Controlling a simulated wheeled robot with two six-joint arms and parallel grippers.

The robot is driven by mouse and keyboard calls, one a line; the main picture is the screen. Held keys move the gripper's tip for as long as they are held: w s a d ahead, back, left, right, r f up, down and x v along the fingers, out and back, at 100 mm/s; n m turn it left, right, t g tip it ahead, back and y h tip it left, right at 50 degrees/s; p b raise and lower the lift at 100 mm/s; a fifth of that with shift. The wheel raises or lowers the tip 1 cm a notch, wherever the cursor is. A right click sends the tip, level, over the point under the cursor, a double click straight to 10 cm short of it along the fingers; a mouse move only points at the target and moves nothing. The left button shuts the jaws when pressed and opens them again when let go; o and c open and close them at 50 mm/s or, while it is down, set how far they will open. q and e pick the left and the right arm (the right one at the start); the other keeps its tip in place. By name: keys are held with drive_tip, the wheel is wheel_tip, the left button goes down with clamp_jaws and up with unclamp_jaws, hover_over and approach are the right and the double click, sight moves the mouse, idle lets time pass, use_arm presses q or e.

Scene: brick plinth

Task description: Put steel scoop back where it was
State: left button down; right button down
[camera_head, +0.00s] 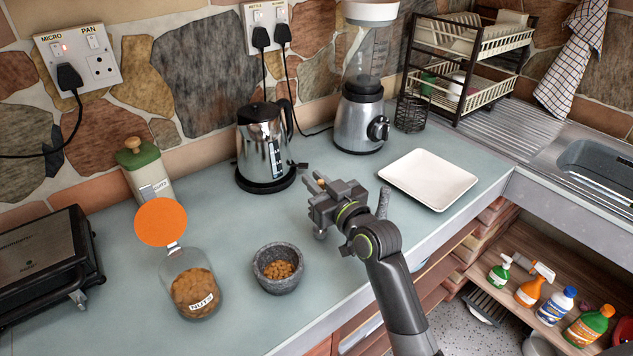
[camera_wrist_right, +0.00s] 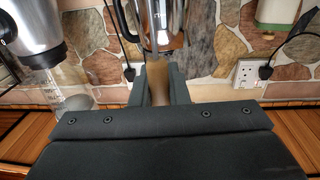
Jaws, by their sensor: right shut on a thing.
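My right gripper (camera_head: 318,186) is over the counter, between the kettle and the white plate. It is shut on a slim tan-brown piece (camera_wrist_right: 158,84), blurred between the jaws in the wrist view; this looks like the handle of the scoop. A small shiny rounded part (camera_head: 320,233) shows just below the gripper and may be the scoop's metal end; the rest is hidden. The nut jar (camera_head: 195,290) stands at left with its orange lid (camera_head: 161,221) tipped open. A grey stone mortar (camera_head: 278,268) holds nuts. My left gripper is out of view.
The steel kettle (camera_head: 264,145) stands behind the gripper, also seen in the wrist view (camera_wrist_right: 163,22). The blender (camera_head: 360,118) is behind right, the white plate (camera_head: 428,179) at right. A canister (camera_head: 147,171) and black grill (camera_head: 46,265) are at left. Counter between mortar and kettle is clear.

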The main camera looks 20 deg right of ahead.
drive_tip(key=shift+f, duration=0.1)
drive_tip(key=c, duration=1.4)
unclamp_jaws()
drive_tip(key=shift+r, duration=0.2)
drive_tip(key=b+v, duration=0.2)
drive_tip(key=v, duration=1)
drive_tip(key=shift+f, duration=0.1)
